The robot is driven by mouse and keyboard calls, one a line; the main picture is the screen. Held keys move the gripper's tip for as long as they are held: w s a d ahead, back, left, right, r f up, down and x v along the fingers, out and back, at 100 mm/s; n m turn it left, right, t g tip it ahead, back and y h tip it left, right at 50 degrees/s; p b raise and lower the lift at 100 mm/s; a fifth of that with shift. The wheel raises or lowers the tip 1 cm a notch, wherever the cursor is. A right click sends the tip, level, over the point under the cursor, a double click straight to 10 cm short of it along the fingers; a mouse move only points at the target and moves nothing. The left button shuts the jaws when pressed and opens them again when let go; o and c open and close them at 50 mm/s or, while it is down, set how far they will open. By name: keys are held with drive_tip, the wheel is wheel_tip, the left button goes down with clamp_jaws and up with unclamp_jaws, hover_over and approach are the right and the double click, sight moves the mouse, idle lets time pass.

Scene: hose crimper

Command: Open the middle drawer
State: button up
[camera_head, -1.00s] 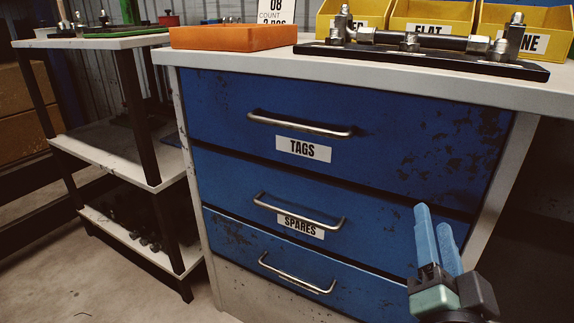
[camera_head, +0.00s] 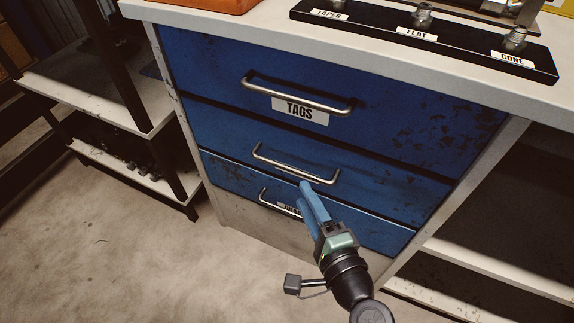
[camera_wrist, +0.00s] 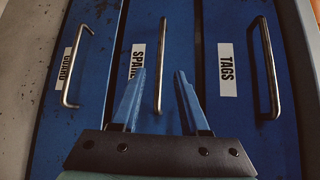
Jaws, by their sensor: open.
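The middle drawer (camera_head: 215,127) is blue and looks shut in the cabinet. Its bar handle (camera_head: 295,165) is metal. In the wrist view the handle (camera_wrist: 162,50) runs up the picture beside the partly hidden "SPARES" label (camera_wrist: 137,62). In the wrist view the handle lies between the two fingertips (camera_wrist: 160,74), with a gap on each side. Whether the fingers reach around the bar in depth, I cannot tell.
The "TAGS" drawer (camera_head: 420,125) above and the "GUARD" drawer (camera_wrist: 90,100) below look shut, each with a bar handle. A black fitting rack (camera_head: 460,55) stands on the worktop (camera_head: 240,35). Shelving (camera_head: 100,95) stands left. The floor (camera_head: 120,270) in front is clear.

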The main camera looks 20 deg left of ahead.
sight(289, 168)
drive_tip(key=b+x, duration=0.2)
drive_tip(key=x, duration=0.7)
drive_tip(key=shift+w+a, duration=0.1)
drive_tip(key=shift+w, duration=0.05)
clamp_jaws()
idle(1.1)
